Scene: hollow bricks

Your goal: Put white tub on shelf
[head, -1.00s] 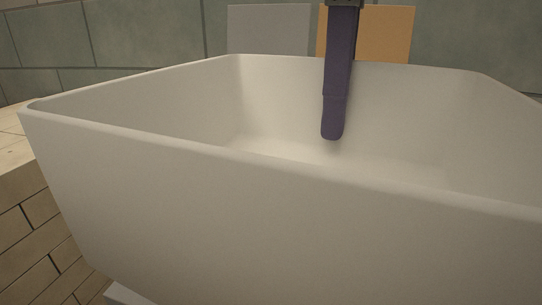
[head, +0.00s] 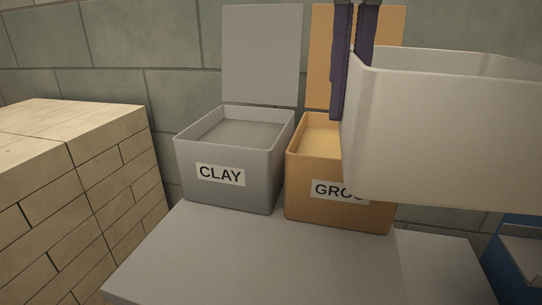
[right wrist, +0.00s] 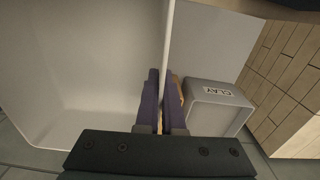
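The white tub (head: 450,135) is at the right of the head view, held up above the grey table and partly in front of the orange bin. It also fills the left of the right wrist view (right wrist: 85,75). My right gripper (head: 350,72) is shut on the tub's left wall, with one finger outside and one inside. In the right wrist view the wall runs between the fingers (right wrist: 161,80). A blue and grey structure (head: 525,235) is cut off at the right edge; I cannot tell whether it is the shelf. My left gripper is not in view.
A grey bin (head: 230,150) labelled CLAY and an orange bin (head: 300,190), its label partly hidden, stand with lids up on a grey table (head: 240,265). A stack of pale bricks (head: 110,190) stands at the left. The table's front is clear.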

